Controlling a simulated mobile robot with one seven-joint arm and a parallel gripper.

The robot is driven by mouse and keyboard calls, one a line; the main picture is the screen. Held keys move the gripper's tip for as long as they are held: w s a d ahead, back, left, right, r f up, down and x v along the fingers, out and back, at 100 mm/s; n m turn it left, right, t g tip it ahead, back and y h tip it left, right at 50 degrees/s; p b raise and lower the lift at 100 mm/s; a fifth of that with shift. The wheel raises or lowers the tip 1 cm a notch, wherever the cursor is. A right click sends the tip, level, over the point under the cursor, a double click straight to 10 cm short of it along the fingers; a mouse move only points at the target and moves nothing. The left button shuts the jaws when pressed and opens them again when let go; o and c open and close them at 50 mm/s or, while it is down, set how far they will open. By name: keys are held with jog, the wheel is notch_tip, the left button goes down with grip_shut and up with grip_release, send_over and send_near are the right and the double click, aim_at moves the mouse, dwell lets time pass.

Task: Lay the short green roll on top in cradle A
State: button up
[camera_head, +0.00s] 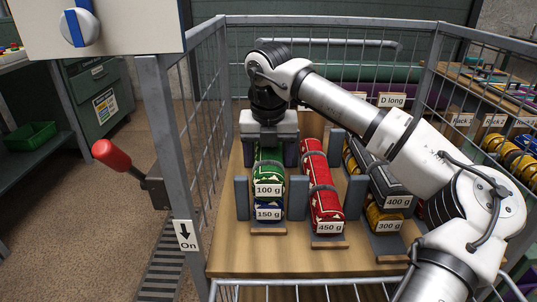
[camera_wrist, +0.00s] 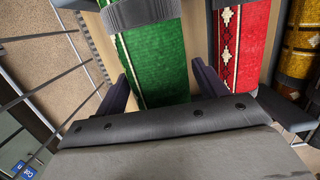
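The short green roll (camera_head: 268,176), tagged 100 g with a grey band, lies on top of a blue roll (camera_head: 268,209), tagged 150 g, in the leftmost cradle (camera_head: 241,199). No letter is readable on this cradle. My gripper (camera_head: 270,158) points down over the back end of the green roll, its fingers spread to either side. In the wrist view, the dark fingers (camera_wrist: 166,86) straddle the green roll (camera_wrist: 155,55), with a gap visible at the right finger. The gripper is open. Fingertip contact is hard to judge.
A red roll (camera_head: 320,190), tagged 450 g, lies in the middle cradle. Right of it, a dark grey roll (camera_head: 386,177), tagged 400 g, rests over a yellow one (camera_head: 384,217), tagged 300 g. Wire mesh walls (camera_head: 208,95) enclose the wooden deck; a red-handled lever (camera_head: 115,155) stands outside.

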aim_at(269, 149)
jog(key=shift+o, duration=0.5)
jog(key=shift+r, duration=0.1)
jog(key=shift+r, duration=0.25)
jog(key=r, duration=0.3)
jog(key=s+r+p, duration=0.1)
jog(key=r, duration=0.3)
jog(key=r+p, duration=0.1)
jog(key=r, duration=0.3)
jog(key=shift+s+r, duration=0.25)
jog(key=shift+s, duration=0.15)
